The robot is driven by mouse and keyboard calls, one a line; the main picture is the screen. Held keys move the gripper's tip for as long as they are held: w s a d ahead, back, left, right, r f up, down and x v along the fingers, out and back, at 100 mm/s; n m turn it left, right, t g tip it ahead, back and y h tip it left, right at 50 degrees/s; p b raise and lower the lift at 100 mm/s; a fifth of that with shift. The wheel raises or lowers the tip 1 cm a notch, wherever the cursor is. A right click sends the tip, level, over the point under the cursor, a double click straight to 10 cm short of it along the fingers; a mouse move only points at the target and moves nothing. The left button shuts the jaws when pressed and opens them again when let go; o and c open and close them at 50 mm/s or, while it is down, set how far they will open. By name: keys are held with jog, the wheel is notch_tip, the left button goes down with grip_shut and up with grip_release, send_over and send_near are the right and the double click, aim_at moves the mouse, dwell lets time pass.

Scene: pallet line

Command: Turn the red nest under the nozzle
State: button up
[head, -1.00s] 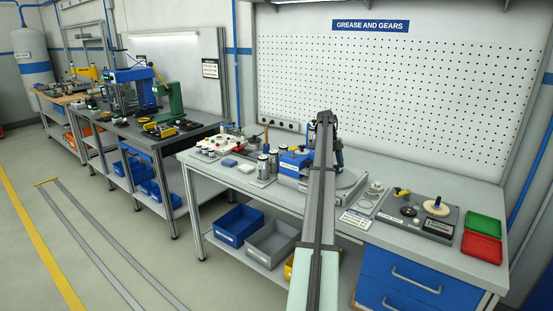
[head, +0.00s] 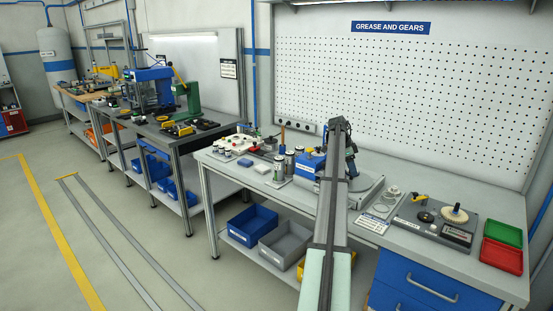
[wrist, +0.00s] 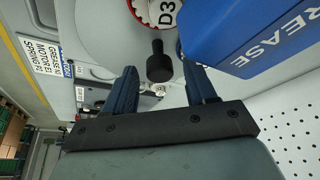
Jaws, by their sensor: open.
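The red nest (wrist: 142,10) shows at the top edge of the wrist view, partly cut off. It is a red ring around a white disc marked "D3". A black knob (wrist: 160,65) on a short stem stands beside it, over the grey turntable (wrist: 98,22). My gripper (wrist: 160,70) is open, with one dark blue finger on each side of the knob and a gap on both sides. In the head view my gripper (head: 350,158) is above the turntable (head: 371,190), which my arm partly hides. I cannot make out the nozzle.
The blue grease unit (wrist: 250,32) stands close to the right finger; in the head view it is left of my arm (head: 311,163). Several cans and a white tray (head: 250,143) are farther left. Green (head: 502,231) and red (head: 502,256) trays lie at the right.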

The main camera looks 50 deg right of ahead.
jog(key=shift+s+a+n, duration=0.1)
jog(key=shift+n, duration=0.4)
jog(key=a+v, duration=0.1)
jog(key=v, duration=1.3)
jog(key=w+a+f+n+t, duration=0.1)
jog(key=w+a+f, duration=0.3)
jog(key=w+a, duration=0.4)
jog(key=w+a+f+n+t, duration=0.1)
jog(key=w+a+f+n, duration=0.2)
jog(key=w+a, duration=0.5)
jog(key=shift+w+a+f+n+h, duration=0.3)
jog(key=shift+w+f, duration=0.45)
jog(key=shift+w, duration=1.5)
